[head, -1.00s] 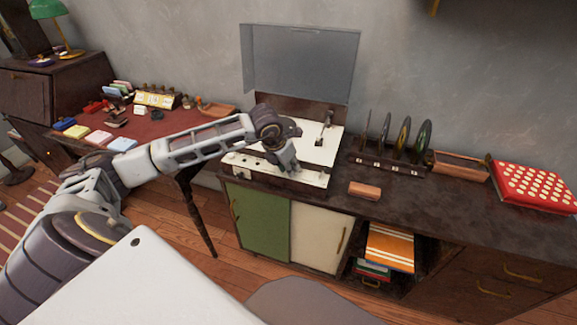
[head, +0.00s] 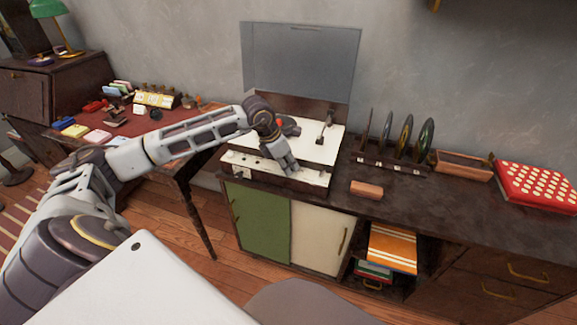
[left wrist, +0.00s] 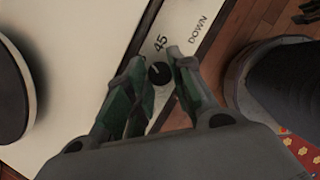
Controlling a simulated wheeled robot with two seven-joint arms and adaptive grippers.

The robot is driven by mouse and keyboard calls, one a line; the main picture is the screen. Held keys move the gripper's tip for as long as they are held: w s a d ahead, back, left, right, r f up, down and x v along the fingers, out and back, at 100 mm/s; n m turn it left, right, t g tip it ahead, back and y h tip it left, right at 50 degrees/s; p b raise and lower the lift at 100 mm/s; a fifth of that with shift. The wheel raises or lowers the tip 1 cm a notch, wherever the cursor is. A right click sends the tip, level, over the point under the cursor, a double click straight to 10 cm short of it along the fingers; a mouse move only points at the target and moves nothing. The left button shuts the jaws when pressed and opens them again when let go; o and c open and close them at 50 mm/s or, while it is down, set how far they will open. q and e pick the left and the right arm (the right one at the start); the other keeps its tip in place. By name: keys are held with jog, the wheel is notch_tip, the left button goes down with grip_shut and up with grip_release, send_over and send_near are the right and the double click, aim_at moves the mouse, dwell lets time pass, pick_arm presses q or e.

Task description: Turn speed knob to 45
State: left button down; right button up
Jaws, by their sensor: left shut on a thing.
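The record player (head: 316,150) stands on the cabinet with its clear lid raised. My left gripper (head: 286,168) reaches down to the front control strip of its white deck. In the left wrist view, the small black speed knob (left wrist: 159,73) sits between the fingertips of my left gripper (left wrist: 161,66), with a light pointer line on its top. The gripper is shut on the knob. The label "45" is printed just above the knob, and "DOWN" stands to its right. In the head view the fingers hide the knob. My right gripper is not in view.
The tonearm (head: 325,128) rests at the deck's right. A brown block (head: 366,189) lies on the cabinet top right of the player, with a rack of records (head: 397,146) behind it. A red dotted case (head: 537,184) is at far right.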

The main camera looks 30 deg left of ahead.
pick_arm(q)
jog(key=shift+w+a+m+g+h, duration=0.15)
jog(key=shift+m+g+h, duration=0.15)
jog(key=shift+m, duration=0.9)
jog(key=shift+m+h, duration=0.3)
jog(key=shift+m, duration=0.6)
jog(key=shift+w+m+g+b, duration=0.1)
jog(key=shift+m+g+b, duration=0.2)
jog(key=shift+m+g, duration=0.35)
jog(key=shift+m, duration=0.75)
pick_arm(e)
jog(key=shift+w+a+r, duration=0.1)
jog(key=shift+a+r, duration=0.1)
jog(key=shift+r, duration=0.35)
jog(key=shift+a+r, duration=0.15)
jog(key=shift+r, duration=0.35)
pick_arm(q)
jog(key=shift+h, duration=0.3)
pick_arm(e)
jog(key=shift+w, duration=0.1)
pick_arm(q)
jog(key=c, duration=1.3)
grip_release()
jog(key=shift+o, duration=0.5)
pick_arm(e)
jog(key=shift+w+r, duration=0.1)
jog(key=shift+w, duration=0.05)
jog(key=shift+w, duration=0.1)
